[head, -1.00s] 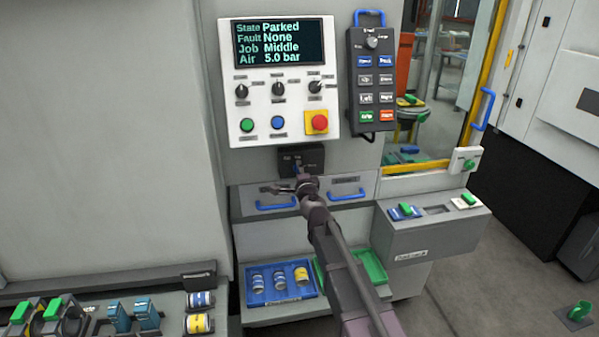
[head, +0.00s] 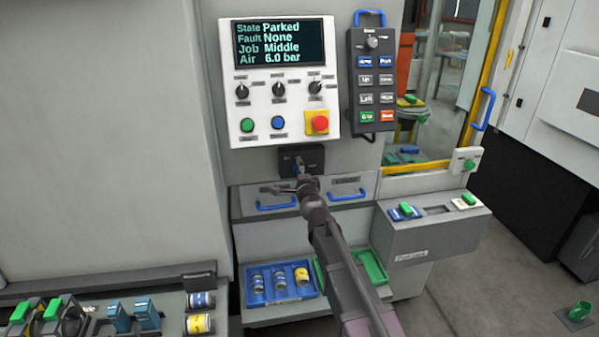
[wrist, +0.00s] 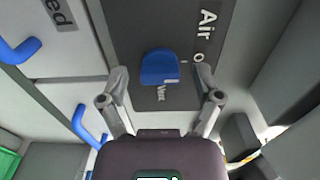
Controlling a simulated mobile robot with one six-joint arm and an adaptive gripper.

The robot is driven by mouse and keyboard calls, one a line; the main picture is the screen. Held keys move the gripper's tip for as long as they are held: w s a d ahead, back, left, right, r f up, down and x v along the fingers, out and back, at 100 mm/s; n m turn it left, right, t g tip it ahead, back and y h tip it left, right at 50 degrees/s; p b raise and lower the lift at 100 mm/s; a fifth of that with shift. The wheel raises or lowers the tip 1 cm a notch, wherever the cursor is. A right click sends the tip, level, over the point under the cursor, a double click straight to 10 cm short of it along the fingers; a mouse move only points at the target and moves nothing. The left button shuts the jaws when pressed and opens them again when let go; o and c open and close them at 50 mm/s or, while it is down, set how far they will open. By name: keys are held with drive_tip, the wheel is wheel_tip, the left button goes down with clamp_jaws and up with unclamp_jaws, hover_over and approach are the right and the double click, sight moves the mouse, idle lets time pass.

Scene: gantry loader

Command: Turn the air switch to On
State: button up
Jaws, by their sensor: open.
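The air switch is a blue knob (wrist: 160,67) on a dark plate (wrist: 185,25) marked "Air" in the wrist view. In the head view its dark plate (head: 316,158) sits below the white control panel, with the knob partly hidden by my gripper. My gripper (wrist: 160,78) is open, with one finger on each side of the blue knob. I cannot tell whether the fingers touch it. The display (head: 278,43) reads State Parked, Fault None, Job Middle, Air 6.0 bar.
A hand pendant (head: 372,80) hangs to the right of the panel. Two drawers with blue handles (head: 277,203) lie just below the switch. A red emergency button (head: 317,122) is above it. A blue tray (head: 262,296) with several cans is lower down.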

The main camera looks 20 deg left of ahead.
drive_tip(key=v, duration=1.2)
drive_tip(key=shift+w, duration=0.1)
drive_tip(key=s+d+f+n+g+h+p, duration=0.1)
drive_tip(key=s+d+f+n+g, duration=0.2)
drive_tip(key=d+f+n+g, duration=0.4)
drive_tip(key=s+d+f+n+g+p, duration=0.1)
drive_tip(key=s+d+f+n+g, duration=0.3)
drive_tip(key=d, duration=0.5)
drive_tip(key=s+d+f+g+h, duration=0.2)
drive_tip(key=s+d+h, duration=0.1)
drive_tip(key=d, duration=0.6)
drive_tip(key=s+d+f+n+g+h, duration=0.1)
drive_tip(key=s+d+f+g+h, duration=0.2)
drive_tip(key=s+d, duration=0.3)
drive_tip(key=d+h, duration=0.1)
drive_tip(key=d, duration=0.3)
drive_tip(key=shift+d+f, duration=0.15)
drive_tip(key=shift+d, duration=0.05)
